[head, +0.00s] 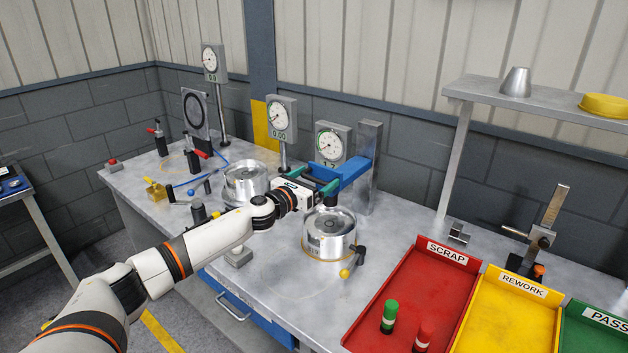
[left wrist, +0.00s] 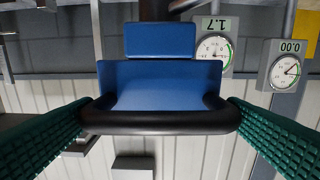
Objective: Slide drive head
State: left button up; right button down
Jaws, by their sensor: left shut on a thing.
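The blue drive head (head: 354,170) sticks out from a grey upright column (head: 368,150) at the back of the bench, above a silver clutch drum (head: 330,240). In the left wrist view the blue head (left wrist: 160,84) fills the middle, with a black handle bar (left wrist: 160,121) across its front. My left gripper (head: 314,179) is at the front of the head. Its green ribbed fingers stand at both ends of the bar and are shut on it. The exact contact is partly hidden in the head view. My right gripper is not in view.
A second silver drum (head: 246,182) stands to the left. Dial gauges (head: 332,142) stand behind. A red scrap tray (head: 412,302) and a yellow rework tray (head: 515,312) lie at the right. A yellow-knobbed lever (head: 346,272) sits by the near drum. A shelf (head: 540,100) hangs over the right.

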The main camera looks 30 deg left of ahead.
pick_arm(q)
notch_tip(320, 180, down, 8)
jog(key=b, duration=0.5)
jog(key=shift+b, duration=0.4)
jog(key=o, duration=1)
jog(key=shift+o, duration=0.2)
jog(key=shift+w, duration=0.2)
jog(key=s+a+b, duration=0.1)
jog(key=s+b, duration=0.3)
jog(key=s, duration=0.8)
